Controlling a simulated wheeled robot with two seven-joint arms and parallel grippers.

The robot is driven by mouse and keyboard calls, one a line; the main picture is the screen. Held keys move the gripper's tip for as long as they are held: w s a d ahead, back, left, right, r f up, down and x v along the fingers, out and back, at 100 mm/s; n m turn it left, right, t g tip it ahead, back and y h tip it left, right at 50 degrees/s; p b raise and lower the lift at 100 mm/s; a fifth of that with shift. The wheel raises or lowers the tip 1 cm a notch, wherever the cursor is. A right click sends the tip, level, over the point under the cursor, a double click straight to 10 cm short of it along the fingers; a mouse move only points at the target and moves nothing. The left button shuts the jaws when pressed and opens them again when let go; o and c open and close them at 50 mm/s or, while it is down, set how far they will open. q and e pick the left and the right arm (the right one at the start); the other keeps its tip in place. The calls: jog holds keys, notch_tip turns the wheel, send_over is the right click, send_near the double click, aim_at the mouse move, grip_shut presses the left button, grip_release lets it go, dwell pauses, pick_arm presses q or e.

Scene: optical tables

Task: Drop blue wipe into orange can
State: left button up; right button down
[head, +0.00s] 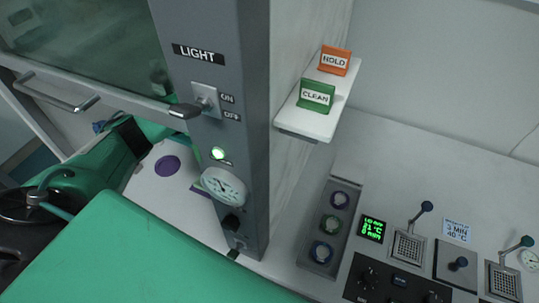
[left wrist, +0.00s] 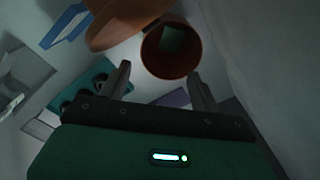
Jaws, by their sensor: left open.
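The orange can (left wrist: 148,62) shows in the left wrist view, its round mouth facing the camera and its orange lid (left wrist: 115,22) tipped open at the upper left. A dull blue-green square piece (left wrist: 173,39), which looks like the wipe, lies inside the can; its true colour is hard to tell in the shade. My left gripper (left wrist: 158,76) is open, with nothing between its fingers, its tips just short of the can. In the head view, my left arm reaches in behind the grey column, and the can is not seen. My right gripper is not in view.
In the left wrist view, a teal holder with dark round holes (left wrist: 86,84) is left of the fingers, and a blue-edged item (left wrist: 65,26) is beyond. A pale wall closes the right side. The grey column (head: 222,130) and hood sash (head: 85,45) border my arm.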

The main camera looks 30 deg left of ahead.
pick_arm(q)
notch_tip(320, 180, up, 12)
jog(key=b, duration=0.2)
jog(key=shift+b, duration=0.35)
dwell(0.3)
